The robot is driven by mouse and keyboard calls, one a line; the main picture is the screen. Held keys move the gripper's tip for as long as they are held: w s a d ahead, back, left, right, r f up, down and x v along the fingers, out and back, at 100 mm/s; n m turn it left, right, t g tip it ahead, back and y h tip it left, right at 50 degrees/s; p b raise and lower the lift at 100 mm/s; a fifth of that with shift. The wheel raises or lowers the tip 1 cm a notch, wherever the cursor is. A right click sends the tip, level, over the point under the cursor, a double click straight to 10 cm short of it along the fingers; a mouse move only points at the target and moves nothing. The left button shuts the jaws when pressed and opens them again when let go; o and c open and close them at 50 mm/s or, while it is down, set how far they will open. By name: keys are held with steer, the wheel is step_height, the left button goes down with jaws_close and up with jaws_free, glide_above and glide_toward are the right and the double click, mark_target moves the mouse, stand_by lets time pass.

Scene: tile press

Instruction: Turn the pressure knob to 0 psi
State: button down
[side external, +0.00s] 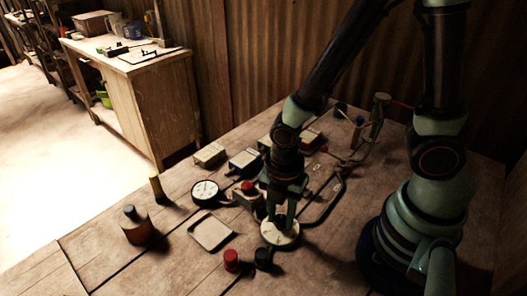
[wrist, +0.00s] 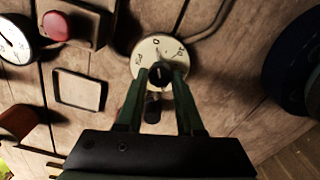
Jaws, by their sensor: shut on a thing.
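The pressure knob is a small black knob (wrist: 160,73) in the middle of a round cream dial plate (wrist: 150,47) with dark markings, at the top centre of the wrist view. In the side view the cream dial plate (side external: 283,238) lies on the bench below my gripper (side external: 279,215). My gripper (wrist: 161,76) points down at the dial, its two green fingers on either side of the knob and shut on it. The fingers partly hide the dial. The knob's setting is too small to read surely. A white-faced gauge (side external: 205,190) stands to the left of the dial.
A box with a red button (side external: 248,187) stands close behind the dial. A square tray (side external: 212,246), a red cap (side external: 231,260) and a black cap (side external: 263,257) lie nearby. A brown bottle (side external: 137,228) stands at the left. Hoses run behind the dial.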

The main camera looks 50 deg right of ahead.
mark_target(281, 219)
stand_by(0.4)
steer(key=c, duration=0.5)
jaws_free()
steer(key=shift+c, duration=0.2)
step_height(281, 219, up, 12)
steer(key=shift+r, duration=0.1)
